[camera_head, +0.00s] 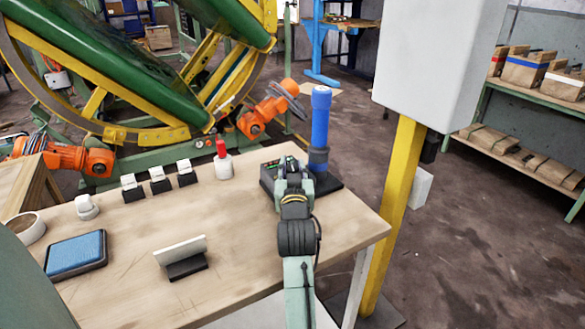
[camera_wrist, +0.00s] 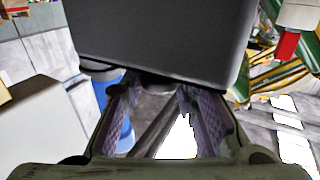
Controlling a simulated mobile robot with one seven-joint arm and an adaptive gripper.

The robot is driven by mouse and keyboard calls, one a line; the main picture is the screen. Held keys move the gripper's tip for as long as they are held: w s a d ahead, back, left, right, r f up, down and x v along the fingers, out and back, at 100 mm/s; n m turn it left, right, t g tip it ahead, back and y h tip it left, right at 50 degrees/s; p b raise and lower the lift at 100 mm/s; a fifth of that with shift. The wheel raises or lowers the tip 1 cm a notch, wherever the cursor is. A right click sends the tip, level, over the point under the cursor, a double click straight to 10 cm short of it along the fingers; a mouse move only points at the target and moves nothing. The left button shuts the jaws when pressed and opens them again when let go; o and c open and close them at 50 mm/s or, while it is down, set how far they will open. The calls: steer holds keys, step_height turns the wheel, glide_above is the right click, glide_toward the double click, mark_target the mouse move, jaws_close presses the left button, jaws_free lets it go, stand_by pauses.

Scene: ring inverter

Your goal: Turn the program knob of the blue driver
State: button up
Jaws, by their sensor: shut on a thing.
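The blue driver (camera_head: 320,118) stands upright at the right rear of the wooden table. Its dark control box (camera_head: 268,177), with small green marks on top, sits just left of it. My gripper (camera_head: 293,172) is at the box's right side and hides part of it in the head view. In the wrist view the box (camera_wrist: 165,40) fills the top middle. A dark round knob (camera_wrist: 155,85) shows at its edge, between the finger pads of my gripper (camera_wrist: 155,100), mostly hidden; the fingers are shut on it. Part of the blue driver (camera_wrist: 123,125) shows behind the left finger.
A red-capped white bottle (camera_head: 223,162) and several small black-and-white blocks stand left of the box. A blue pad (camera_head: 76,255), a tape roll (camera_head: 30,228) and a white card holder (camera_head: 182,257) lie nearer. A yellow post (camera_head: 395,210) stands right of the table.

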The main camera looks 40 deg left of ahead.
jaws_close()
steer(key=shift+n+g+y, duration=0.3)
steer(key=shift+w+d+n+g+y, duration=0.1)
steer(key=shift+w+n+g+y, duration=0.05)
steer(key=shift+n+g+y, duration=0.7)
steer(key=n+g+y+b, duration=0.1)
steer(key=g+b, duration=0.1)
steer(key=n+g+y+b, duration=0.1)
steer(key=n+g, duration=0.1)
steer(key=shift+f+y+b, duration=0.2)
steer(key=shift+y+b, duration=0.05)
steer(key=shift+b, duration=0.1)
steer(key=n+g+b, duration=0.1)
steer(key=g, duration=0.1)
steer(key=n+g+y+b, duration=0.1)
steer(key=g+b, duration=0.1)
steer(key=shift+r+n, duration=0.15)
steer(key=shift+n, duration=0.1)
